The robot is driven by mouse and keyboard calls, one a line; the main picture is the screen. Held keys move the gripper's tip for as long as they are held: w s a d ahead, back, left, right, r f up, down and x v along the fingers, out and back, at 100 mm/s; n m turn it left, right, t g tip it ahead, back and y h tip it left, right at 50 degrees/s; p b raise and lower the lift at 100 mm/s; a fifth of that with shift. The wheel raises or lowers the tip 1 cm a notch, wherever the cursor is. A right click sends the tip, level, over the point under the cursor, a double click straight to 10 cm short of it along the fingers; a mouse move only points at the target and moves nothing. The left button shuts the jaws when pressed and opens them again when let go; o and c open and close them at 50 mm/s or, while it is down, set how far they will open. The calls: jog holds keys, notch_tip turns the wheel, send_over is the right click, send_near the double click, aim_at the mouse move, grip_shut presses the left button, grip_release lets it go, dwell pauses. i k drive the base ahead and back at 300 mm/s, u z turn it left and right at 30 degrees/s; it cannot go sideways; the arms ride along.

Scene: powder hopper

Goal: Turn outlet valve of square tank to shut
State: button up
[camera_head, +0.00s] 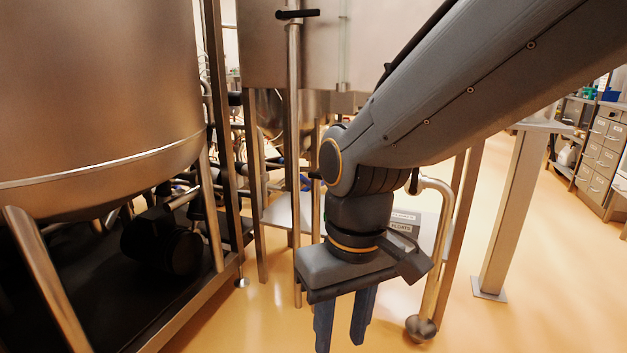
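The square steel tank (262,45) stands at the top middle, partly hidden behind my arm. A black T-shaped handle (297,14) sits on a thin vertical steel rod (294,130) in front of it. I cannot tell whether this handle belongs to the outlet valve. My gripper (343,322) points down at the bottom middle, well below the tank. Its two blue-grey fingers are apart with nothing seen between them.
A large round steel vessel (95,90) on legs fills the left, with a dark motor (160,245) below. A curved steel pipe (434,255) stands right of my gripper. A steel post (510,215) and cabinets (600,150) stand at right, with open floor (540,290) between.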

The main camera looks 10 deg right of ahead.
aim_at(317, 175)
jog(key=u, duration=1.55)
jog(key=k, duration=0.5)
jog(key=z, duration=1.3)
jog(key=i, duration=0.5)
jog(key=z, duration=0.05)
